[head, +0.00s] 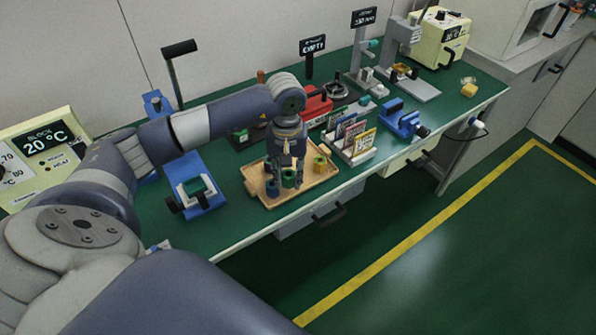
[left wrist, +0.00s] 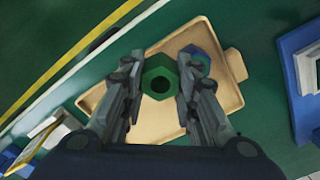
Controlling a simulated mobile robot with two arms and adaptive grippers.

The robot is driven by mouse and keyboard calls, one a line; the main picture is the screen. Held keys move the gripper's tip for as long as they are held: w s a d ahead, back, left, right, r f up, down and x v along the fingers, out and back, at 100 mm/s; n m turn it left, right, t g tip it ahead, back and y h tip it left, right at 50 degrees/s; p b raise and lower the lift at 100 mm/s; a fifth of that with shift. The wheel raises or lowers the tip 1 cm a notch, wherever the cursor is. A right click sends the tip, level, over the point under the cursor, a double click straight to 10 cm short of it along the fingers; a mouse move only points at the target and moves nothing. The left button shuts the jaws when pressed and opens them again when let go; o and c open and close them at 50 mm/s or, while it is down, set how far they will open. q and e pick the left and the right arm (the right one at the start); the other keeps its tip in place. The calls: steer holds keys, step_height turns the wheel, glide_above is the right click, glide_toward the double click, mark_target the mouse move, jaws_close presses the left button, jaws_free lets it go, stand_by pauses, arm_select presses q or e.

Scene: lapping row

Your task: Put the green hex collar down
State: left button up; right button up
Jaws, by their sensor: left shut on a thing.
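My left gripper (head: 288,170) is over the wooden tray (head: 264,201), pointing down. It is shut on the green hex collar (head: 289,178), low above or at the tray floor; I cannot tell whether it touches. In the left wrist view the green hex collar (left wrist: 160,80) sits between both fingers (left wrist: 161,72), its round bore facing the camera, with the tray (left wrist: 226,92) beyond. A blue collar (head: 271,188) stands on the tray to the left, partly hidden by a finger in the left wrist view (left wrist: 194,54). A yellow-olive collar (head: 320,164) stands at the tray's right. My right gripper is not seen.
A blue fixture (head: 203,195) stands left of the tray. A rack of colored cards (head: 352,140) and a blue vise (head: 399,119) stand to the right. A red device (head: 316,107) is behind. The bench's front edge runs close to the tray.

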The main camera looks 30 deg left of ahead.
arm_select(q)
steer(key=w, duration=0.4)
steer(key=shift+w+a+f+b, duration=0.25)
steer(key=shift+w+a+b, duration=0.1)
steer(key=shift+b, duration=0.05)
step_height(320, 180, down, 3)
steer(key=shift+f+b, duration=0.2)
steer(key=shift+b, duration=0.7)
steer(key=shift+w, duration=0.1)
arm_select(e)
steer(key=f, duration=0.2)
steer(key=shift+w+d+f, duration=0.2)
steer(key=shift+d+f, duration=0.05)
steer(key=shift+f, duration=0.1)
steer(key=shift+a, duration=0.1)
arm_select(q)
steer(key=shift+f, duration=0.25)
steer(key=o, duration=0.8)
steer(key=shift+c, duration=0.2)
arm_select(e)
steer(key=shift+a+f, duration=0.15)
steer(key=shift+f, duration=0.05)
arm_select(q)
steer(key=shift+r, duration=0.2)
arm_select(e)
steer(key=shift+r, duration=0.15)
